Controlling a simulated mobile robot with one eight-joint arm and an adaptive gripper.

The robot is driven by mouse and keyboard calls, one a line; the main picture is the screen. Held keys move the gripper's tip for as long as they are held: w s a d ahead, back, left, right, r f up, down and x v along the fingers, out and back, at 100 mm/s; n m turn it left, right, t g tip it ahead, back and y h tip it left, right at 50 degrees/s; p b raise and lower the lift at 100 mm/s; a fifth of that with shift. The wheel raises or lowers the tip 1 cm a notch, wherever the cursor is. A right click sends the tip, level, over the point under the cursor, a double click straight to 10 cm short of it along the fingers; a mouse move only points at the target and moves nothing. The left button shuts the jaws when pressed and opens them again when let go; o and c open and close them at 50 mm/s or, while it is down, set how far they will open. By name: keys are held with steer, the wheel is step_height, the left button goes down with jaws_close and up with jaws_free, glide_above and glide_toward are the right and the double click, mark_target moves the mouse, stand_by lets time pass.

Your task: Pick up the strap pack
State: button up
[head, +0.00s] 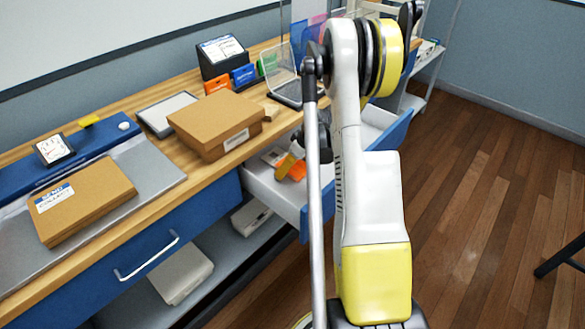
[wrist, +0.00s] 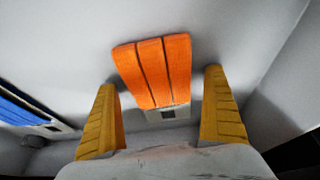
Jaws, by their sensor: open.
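The strap pack (wrist: 153,72) is an orange bundle of three parallel bands with a small grey label or buckle at its near end. It lies on the light grey floor of the open drawer. In the wrist view my gripper (wrist: 162,95) is open, with one yellow finger on each side of the pack. Gaps show between the pack and both fingers. In the head view the orange pack (head: 294,170) shows in the drawer (head: 262,190), partly hidden by my gripper and arm.
A blue item (wrist: 28,112) lies to the left in the drawer. The drawer wall (wrist: 285,70) rises to the right. On the wooden bench above stand a cardboard box (head: 205,125), a flat parcel (head: 85,200) and a black card holder (head: 221,58). The wood floor at right is mostly clear.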

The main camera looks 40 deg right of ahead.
steer(key=shift+f, duration=0.15)
steer(key=c, duration=1.2)
steer(key=shift+c, duration=0.2)
step_height(320, 180, up, 5)
steer(key=p, duration=0.3)
steer(key=shift+r, duration=0.2)
steer(key=s+d+r+p, duration=0.4)
steer(key=s+d+r, duration=0.2)
steer(key=s, duration=0.3)
steer(key=shift+d, duration=0.75)
